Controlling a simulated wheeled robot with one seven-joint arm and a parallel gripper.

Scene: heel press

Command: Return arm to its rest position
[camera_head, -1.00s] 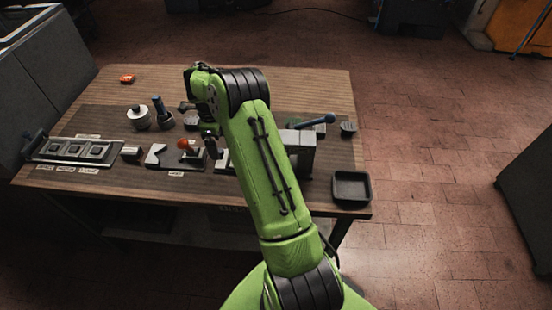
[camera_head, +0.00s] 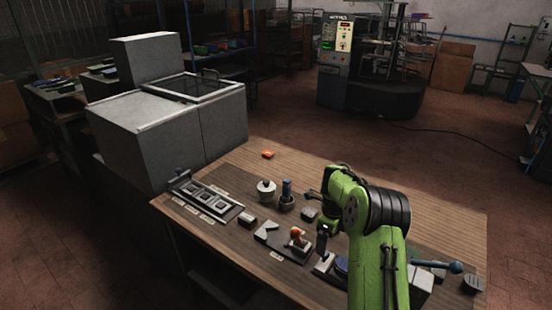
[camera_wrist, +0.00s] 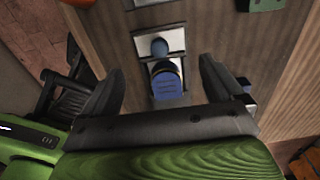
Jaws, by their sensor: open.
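My green arm rises at the lower right of the head view and bends over at its elbow. My gripper (camera_head: 327,222) hangs dark and small above the middle of the bench, partly hidden by the arm. In the wrist view my gripper (camera_wrist: 160,82) has its two dark fingers spread wide, with nothing held between them. The gap between fingers and pieces cannot be told.
An orange piece (camera_head: 267,154) lies near the back. A grey cabinet (camera_head: 165,140) adjoins the bench's left end.

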